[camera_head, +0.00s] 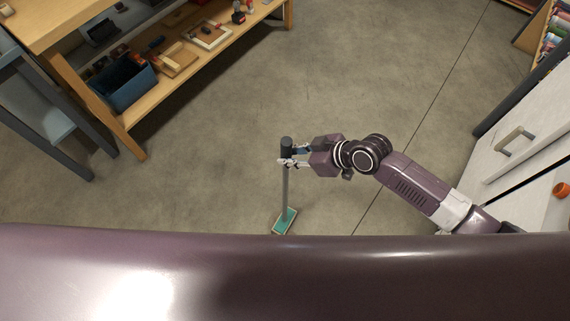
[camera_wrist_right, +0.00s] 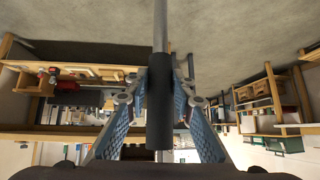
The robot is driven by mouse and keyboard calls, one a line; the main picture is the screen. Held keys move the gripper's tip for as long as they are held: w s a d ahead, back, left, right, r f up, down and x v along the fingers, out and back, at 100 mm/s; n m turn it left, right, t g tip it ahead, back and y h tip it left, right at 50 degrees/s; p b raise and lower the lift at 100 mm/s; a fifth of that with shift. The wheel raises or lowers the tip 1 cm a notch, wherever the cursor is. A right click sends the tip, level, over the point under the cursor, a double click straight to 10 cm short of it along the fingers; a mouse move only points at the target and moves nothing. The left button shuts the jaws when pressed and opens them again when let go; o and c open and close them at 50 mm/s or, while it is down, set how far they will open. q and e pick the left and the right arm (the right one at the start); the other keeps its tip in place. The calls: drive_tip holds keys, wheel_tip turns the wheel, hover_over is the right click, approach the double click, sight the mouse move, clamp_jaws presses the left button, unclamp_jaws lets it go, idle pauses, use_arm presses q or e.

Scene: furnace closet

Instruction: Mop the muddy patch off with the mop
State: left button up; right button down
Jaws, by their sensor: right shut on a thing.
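The mop (camera_head: 285,190) has a dark grip at its top, a grey pole and a flat teal head, and stands near upright on the concrete floor. In the right wrist view the mop's dark grip (camera_wrist_right: 160,110) runs between the two blue-padded fingers of my right gripper (camera_wrist_right: 160,92). The mop head is at the edge of my purple body, which hides the floor nearer to me. I see no muddy patch on the visible floor. My left gripper is not in view.
A wooden workbench (camera_head: 185,65) with a lower shelf of tools and a dark blue bin (camera_head: 127,85) stands at upper left. A white cabinet (camera_head: 520,135) with a handle is at right. The floor (camera_head: 340,70) between them is clear.

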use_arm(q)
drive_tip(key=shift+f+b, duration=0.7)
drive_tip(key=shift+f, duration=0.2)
use_arm(e)
drive_tip(key=shift+w+d+r, duration=0.1)
drive_tip(key=shift+w+d, duration=0.3)
drive_tip(key=shift+w, duration=0.2)
drive_tip(key=shift+w+d+r, duration=0.1)
drive_tip(key=shift+w+d, duration=0.3)
drive_tip(key=shift+w, duration=0.2)
use_arm(q)
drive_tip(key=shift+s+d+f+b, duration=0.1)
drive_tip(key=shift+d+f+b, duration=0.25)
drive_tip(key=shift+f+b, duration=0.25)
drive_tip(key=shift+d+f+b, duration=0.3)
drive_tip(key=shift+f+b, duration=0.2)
drive_tip(key=shift+b, duration=0.05)
use_arm(e)
drive_tip(key=shift+w+d+f, duration=0.5)
drive_tip(key=shift+w+d, duration=0.3)
drive_tip(key=shift+w, duration=0.1)
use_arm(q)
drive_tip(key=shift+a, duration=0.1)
